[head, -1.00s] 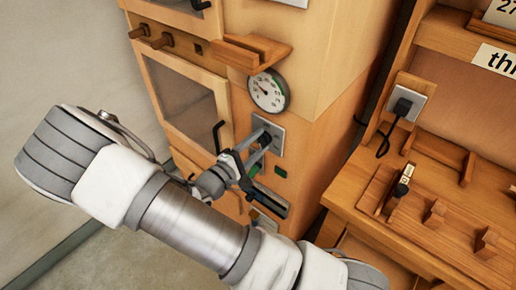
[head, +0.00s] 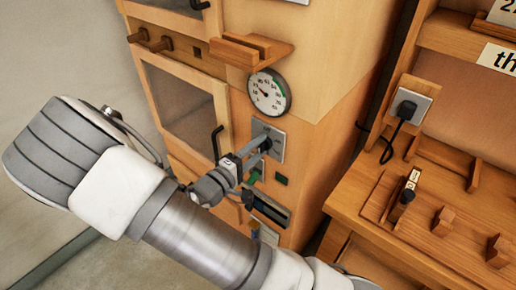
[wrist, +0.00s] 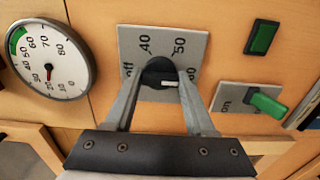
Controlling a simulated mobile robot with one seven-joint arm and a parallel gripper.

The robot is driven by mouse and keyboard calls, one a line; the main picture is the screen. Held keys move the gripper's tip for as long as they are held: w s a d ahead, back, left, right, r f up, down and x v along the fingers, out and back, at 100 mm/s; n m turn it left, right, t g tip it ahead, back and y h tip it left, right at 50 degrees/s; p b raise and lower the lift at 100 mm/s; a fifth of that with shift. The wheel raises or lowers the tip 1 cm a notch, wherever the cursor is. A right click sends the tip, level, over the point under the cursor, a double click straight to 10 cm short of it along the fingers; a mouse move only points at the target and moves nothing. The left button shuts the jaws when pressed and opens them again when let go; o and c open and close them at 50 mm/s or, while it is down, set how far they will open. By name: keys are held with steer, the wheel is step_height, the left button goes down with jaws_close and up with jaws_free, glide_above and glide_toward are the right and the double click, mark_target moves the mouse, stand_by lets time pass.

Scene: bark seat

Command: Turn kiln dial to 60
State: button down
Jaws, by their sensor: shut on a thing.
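The kiln dial (wrist: 158,73) is a round black knob with a white pointer mark, on a grey plate (wrist: 134,40) printed off, 40, 50 and, partly hidden, 60. The pointer mark points to the right, close to the 60 label at my right finger. My gripper (wrist: 160,88) is shut on the dial, one finger on each side. In the head view my gripper (head: 256,150) reaches the same plate (head: 276,134) below the gauge; the fingers largely cover the dial there.
A round gauge (head: 269,92) with a green band is above the plate. A green rocker switch (wrist: 266,104) and a green lamp (wrist: 262,37) are to the right in the wrist view. A kiln door handle (head: 217,142) is left of the gripper. A wooden workbench (head: 350,190) stands at the right.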

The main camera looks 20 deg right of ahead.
steer(key=shift+c, duration=1.2)
jaws_free()
steer(key=v, duration=1.7)
steer(key=shift+s+a, duration=0.15)
steer(key=shift+a, duration=0.05)
